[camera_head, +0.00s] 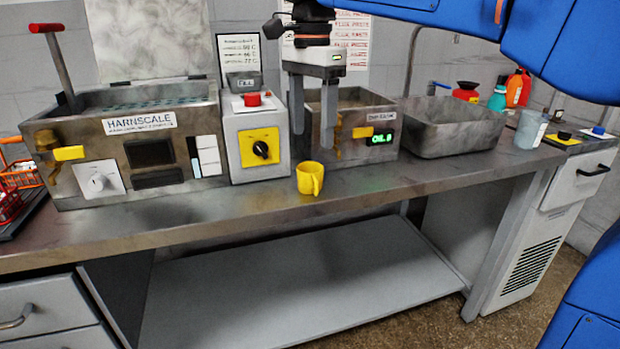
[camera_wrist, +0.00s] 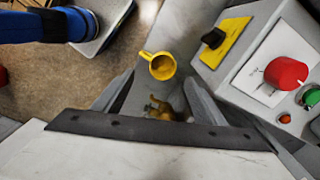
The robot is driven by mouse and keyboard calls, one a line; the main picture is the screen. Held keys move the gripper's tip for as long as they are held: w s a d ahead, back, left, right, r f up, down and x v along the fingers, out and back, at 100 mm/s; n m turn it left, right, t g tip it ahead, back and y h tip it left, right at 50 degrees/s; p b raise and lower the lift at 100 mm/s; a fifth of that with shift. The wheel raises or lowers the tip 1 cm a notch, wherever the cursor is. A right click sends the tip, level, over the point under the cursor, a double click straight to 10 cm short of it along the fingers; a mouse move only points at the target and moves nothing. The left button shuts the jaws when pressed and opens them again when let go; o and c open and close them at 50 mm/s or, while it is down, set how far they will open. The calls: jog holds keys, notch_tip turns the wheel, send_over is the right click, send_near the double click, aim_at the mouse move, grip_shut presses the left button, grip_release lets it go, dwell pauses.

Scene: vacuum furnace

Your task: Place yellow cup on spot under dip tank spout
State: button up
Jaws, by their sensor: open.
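The yellow cup (camera_head: 309,179) stands upright near the front edge of the steel bench, its handle towards the front. It also shows in the wrist view (camera_wrist: 162,66), just beyond the fingers. My gripper (camera_head: 312,135) is open and empty, fingers pointing down, above and behind the cup and in front of the right-hand tank (camera_head: 385,124). That tank has a green display and a yellow handle (camera_head: 363,132). A brass spout (camera_head: 338,136) on its front is partly hidden by my gripper. A brass piece (camera_wrist: 158,107) shows between the fingers in the wrist view. No marked spot is clear.
A control box (camera_head: 255,145) with a red button and black knob stands left of the cup. The large Harnscale tank (camera_head: 140,140) is further left. A sink basin (camera_head: 455,130) and grey beaker (camera_head: 530,130) stand right. Bench in front of the right tank is clear.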

send_over(310, 167)
jog(key=f, duration=0.4)
jog(key=shift+s+d+f, duration=0.15)
jog(key=shift+s+d, duration=0.05)
jog(key=shift+s, duration=0.05)
jog(key=shift+w+a+f, duration=0.1)
jog(key=shift+w+f, duration=0.05)
jog(key=shift+f, duration=1.25)
jog(key=shift+w+a+f, duration=0.1)
jog(key=shift+f, duration=1.25)
jog(key=shift+c, duration=0.5)
jog(key=c, duration=1.1)
jog(key=shift+c, duration=0.3)
notch_tip(310, 167, up, 10)
jog(key=shift+r, duration=0.1)
